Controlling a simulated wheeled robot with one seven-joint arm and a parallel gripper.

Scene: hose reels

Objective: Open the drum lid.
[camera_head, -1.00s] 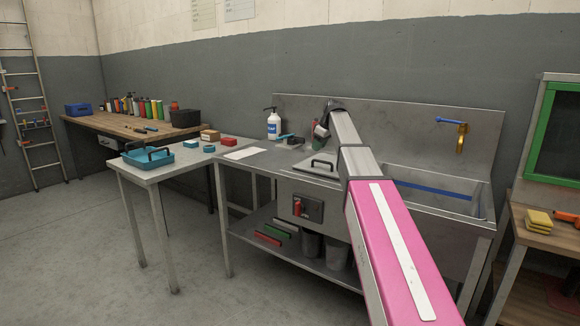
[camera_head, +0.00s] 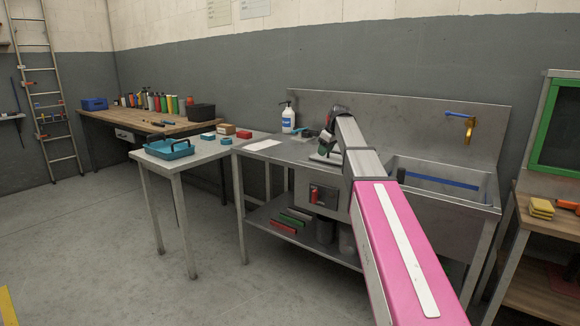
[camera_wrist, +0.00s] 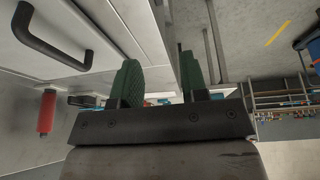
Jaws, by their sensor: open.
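A pale metal lid (camera_wrist: 50,15) with a black bar handle (camera_wrist: 62,52) fills the upper left of the wrist view; I take it for the drum lid. It looks shut. In the head view it is largely hidden behind my arm and gripper. My gripper (camera_head: 323,153) is low over the counter there. In the wrist view my gripper (camera_wrist: 160,68) shows two green-padded fingers, apart, with nothing between them. The handle is to their left, clear of both fingers.
The steel sink counter (camera_head: 270,165) carries a white pump bottle (camera_head: 288,118). A dark box with a red lever (camera_head: 315,195) is on its front. A side table with a blue tray (camera_head: 170,150) adjoins on the left. The floor in front is open.

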